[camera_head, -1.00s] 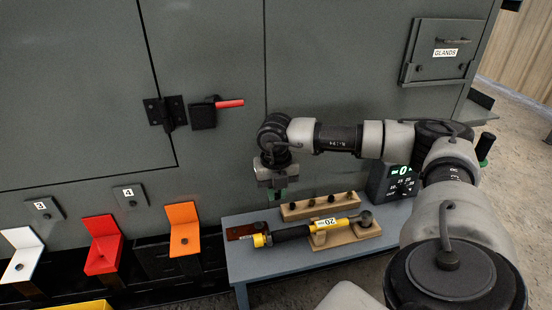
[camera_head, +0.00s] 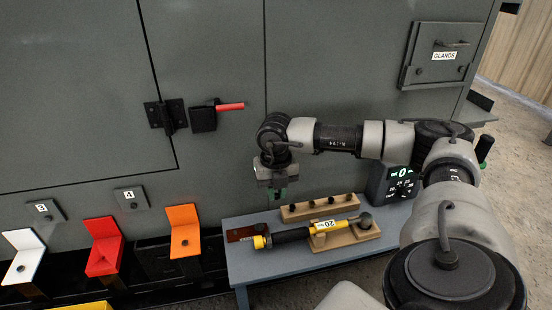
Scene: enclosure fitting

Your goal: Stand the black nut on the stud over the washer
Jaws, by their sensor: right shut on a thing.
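Washer and stud cannot be told apart there. My left gripper is not in view.
A yellow and black tool (camera_head: 290,235) lies on a wooden cradle (camera_head: 345,238) on the blue-grey bench (camera_head: 240,265). A dark display (camera_head: 402,180) with green readouts stands at the bench's back right. A red-handled latch (camera_head: 228,106) sticks out from the enclosure.

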